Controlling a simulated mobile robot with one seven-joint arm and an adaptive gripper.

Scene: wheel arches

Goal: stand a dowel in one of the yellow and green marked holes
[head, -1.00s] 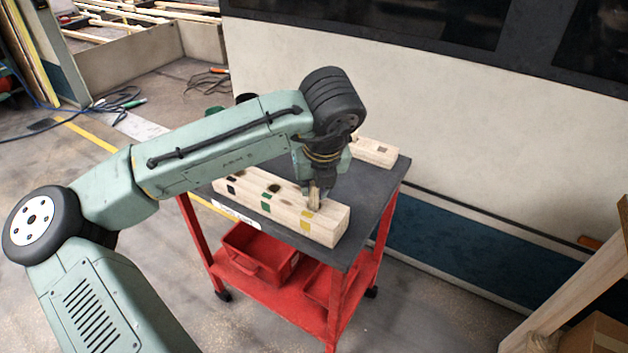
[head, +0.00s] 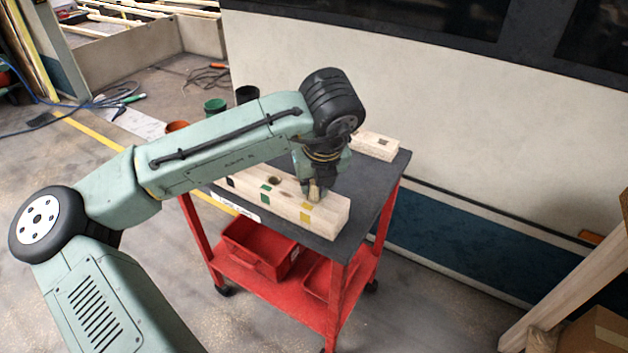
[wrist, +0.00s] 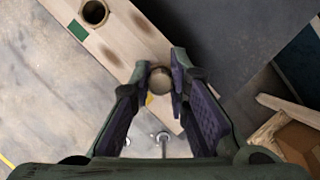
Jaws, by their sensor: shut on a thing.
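A pale wooden block (head: 325,212) lies on the dark top of a red cart, with black, green and yellow marks along its side. My gripper (head: 314,188) is shut on a dowel (wrist: 160,78), seen nearly end-on between the fingertips in the wrist view. The dowel is at the block beside the yellow mark (head: 305,217). Fingers and dowel cover that hole, so I cannot tell how deep the dowel sits. The hole by the green mark (head: 265,194) is open and empty; it also shows in the wrist view (wrist: 95,12).
A second wooden block (head: 374,146) lies at the back right of the cart top (head: 365,190). Dark, green and orange cups (head: 214,106) stand behind my arm. Red bins (head: 258,250) sit on the lower shelf. A pale panelled wall stands behind the cart.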

